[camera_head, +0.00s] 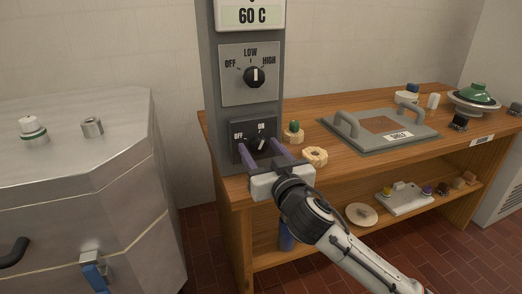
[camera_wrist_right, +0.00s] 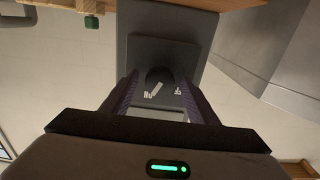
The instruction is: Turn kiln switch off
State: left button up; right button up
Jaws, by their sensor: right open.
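The kiln switch is a black rotary knob (camera_head: 257,143) on a dark plate (camera_head: 238,130) marked OFF at left and ON at right, low on the grey post. Its white mark seems to lean toward ON. My right gripper (camera_head: 259,149) is open, its two purple fingers on either side of the knob. In the right wrist view the knob (camera_wrist_right: 160,76) sits between the spread fingers (camera_wrist_right: 158,88), with the labels partly visible below it. I cannot tell whether the fingers touch it. My left gripper is not in view.
A grey metal kiln (camera_head: 75,185) stands left. The wooden bench (camera_head: 300,180) at right holds yellowish pieces (camera_head: 315,156) close to the gripper and a handled grey lid (camera_head: 370,142).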

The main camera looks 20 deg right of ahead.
jog(key=c, duration=1)
jog(key=shift+c, duration=0.2)
